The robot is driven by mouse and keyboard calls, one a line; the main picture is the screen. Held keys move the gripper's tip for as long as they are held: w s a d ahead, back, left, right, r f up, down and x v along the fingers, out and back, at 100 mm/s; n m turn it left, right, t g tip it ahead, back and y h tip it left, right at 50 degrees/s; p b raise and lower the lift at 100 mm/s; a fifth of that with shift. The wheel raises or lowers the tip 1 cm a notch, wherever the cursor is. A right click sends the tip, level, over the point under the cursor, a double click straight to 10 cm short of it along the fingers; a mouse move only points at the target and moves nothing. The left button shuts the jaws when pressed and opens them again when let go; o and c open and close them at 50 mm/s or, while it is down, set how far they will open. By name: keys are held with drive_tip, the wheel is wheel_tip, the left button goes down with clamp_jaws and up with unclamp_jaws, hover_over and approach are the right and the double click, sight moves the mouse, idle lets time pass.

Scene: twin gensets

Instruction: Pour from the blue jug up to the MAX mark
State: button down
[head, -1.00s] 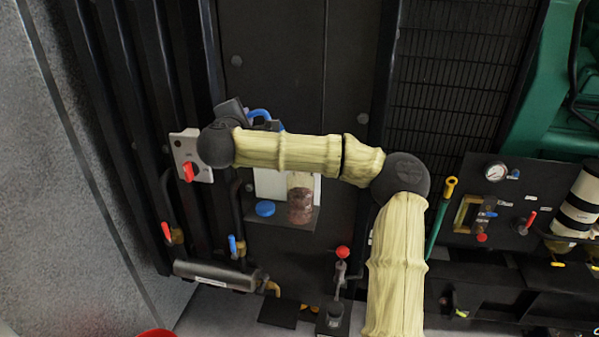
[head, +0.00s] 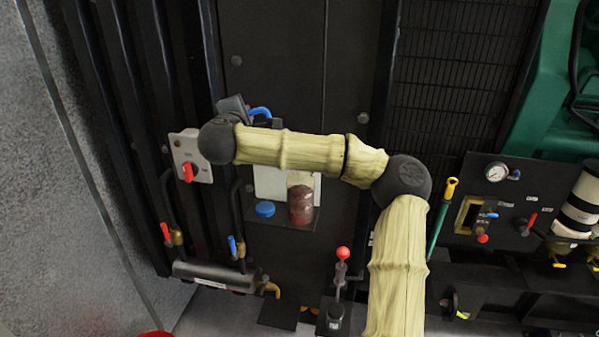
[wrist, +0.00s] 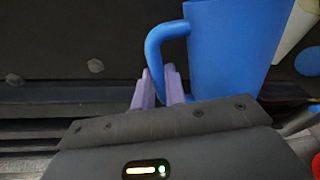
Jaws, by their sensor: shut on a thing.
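The blue jug (wrist: 232,45) fills the upper right of the wrist view, its handle (wrist: 158,50) towards my gripper. My gripper (wrist: 158,80) is shut on this handle with its two purple fingers. In the head view only a blue curve of the jug (head: 260,112) shows beyond my forearm; its body and spout are hidden. A clear cylinder (head: 300,183) stands just below my forearm, with dark red-brown contents most of the way up. I cannot make out the MAX mark or any stream from the jug.
A blue cap (head: 264,208) lies on the dark shelf beside the cylinder, before a white panel (head: 270,184). A box with a red switch (head: 188,172) is close left of my wrist. A red-knobbed lever (head: 342,254) and a blue-handled valve (head: 233,247) stand below.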

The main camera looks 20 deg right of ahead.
drive_tip(key=shift+s+d+r+m+b, duration=0.25)
drive_tip(key=shift+d+r+m+b, duration=0.35)
drive_tip(key=shift+b, duration=0.5)
idle(1.0)
drive_tip(key=shift+a+p, duration=0.2)
drive_tip(key=shift+p, duration=0.3)
drive_tip(key=a+p, duration=0.1)
drive_tip(key=w+a+f+n+p, duration=0.1)
drive_tip(key=f+n+p, duration=0.1)
drive_tip(key=p, duration=0.1)
drive_tip(key=shift+w+a+f, duration=0.15)
drive_tip(key=shift+a+f, duration=0.05)
drive_tip(key=shift+a, duration=0.2)
drive_tip(key=shift+d+f, duration=0.1)
drive_tip(key=shift+n, duration=0.3)
